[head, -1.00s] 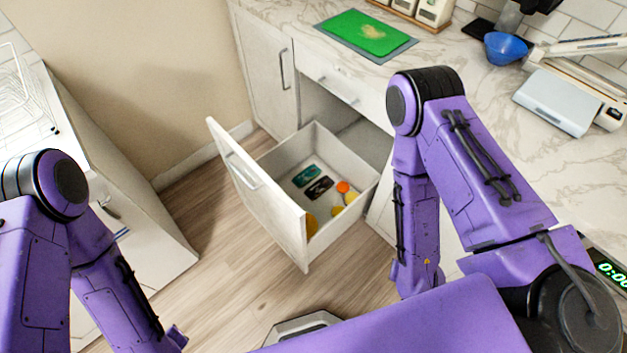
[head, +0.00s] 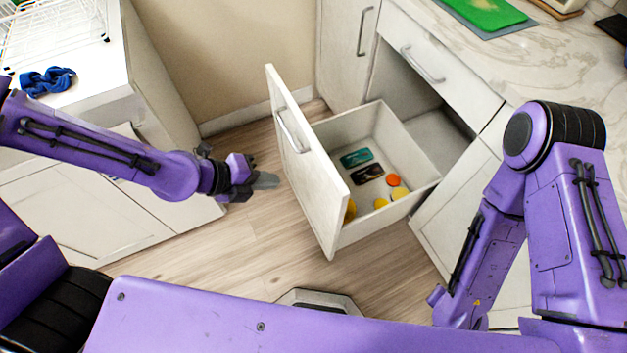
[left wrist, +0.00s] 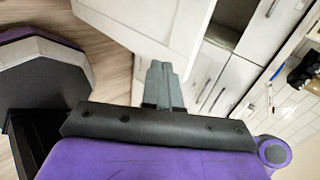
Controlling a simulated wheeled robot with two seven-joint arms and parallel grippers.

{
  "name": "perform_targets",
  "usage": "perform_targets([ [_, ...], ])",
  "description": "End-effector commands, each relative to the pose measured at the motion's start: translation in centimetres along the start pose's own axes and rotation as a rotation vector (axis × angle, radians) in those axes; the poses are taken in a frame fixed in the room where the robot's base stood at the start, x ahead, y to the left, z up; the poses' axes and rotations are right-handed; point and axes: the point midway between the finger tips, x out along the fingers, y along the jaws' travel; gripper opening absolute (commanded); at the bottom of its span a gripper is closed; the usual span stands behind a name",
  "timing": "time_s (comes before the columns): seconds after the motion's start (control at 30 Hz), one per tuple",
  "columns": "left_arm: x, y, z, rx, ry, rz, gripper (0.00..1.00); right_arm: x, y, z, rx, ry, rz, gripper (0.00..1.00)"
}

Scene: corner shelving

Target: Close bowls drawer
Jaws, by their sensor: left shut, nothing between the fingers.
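The open drawer (head: 388,215) is pulled far out of the lower cabinet in the head view. Its white front panel (head: 300,165) with a metal handle (head: 292,131) faces left, toward my left gripper. Inside lie a teal item (head: 356,157), a dark item (head: 367,174) and several orange and yellow round things (head: 393,180). My left gripper (head: 266,181) is shut and empty, just left of the panel and apparently apart from it. In the left wrist view its fingers (left wrist: 161,85) point toward the white panel (left wrist: 150,25). My right gripper is not in view.
The counter (head: 480,60) with a green board (head: 488,12) stands above the drawer. A white cabinet (head: 75,200) at left carries a wire rack (head: 50,25) and a blue cloth (head: 47,81). Wooden floor (head: 225,250) lies free between the cabinets.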

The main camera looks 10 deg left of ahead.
Motion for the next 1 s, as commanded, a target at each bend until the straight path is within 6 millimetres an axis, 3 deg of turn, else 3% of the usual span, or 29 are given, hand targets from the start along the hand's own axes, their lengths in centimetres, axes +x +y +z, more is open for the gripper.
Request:
perform_targets([
  [0.23, 3.1, 0.9, 0.0, 0.011, -0.002, -0.001, 0.0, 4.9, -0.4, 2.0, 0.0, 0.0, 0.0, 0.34],
  [0.37, 5.9, 1.0, 0.0, 0.008, 0.001, 0.004, 0.0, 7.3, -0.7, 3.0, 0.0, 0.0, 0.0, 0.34],
  [0.6, 10.4, 0.2, -0.1, 0.003, 0.002, 0.005, 0.0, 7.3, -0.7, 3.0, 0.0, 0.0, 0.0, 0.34],
  [0.8, 12.2, -2.1, 0.0, 0.004, -0.001, 0.003, 0.0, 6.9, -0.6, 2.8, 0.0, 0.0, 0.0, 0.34],
  [1.0, 12.8, -2.7, 0.0, 0.003, -0.001, 0.002, 0.0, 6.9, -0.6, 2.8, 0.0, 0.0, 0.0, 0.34],
])
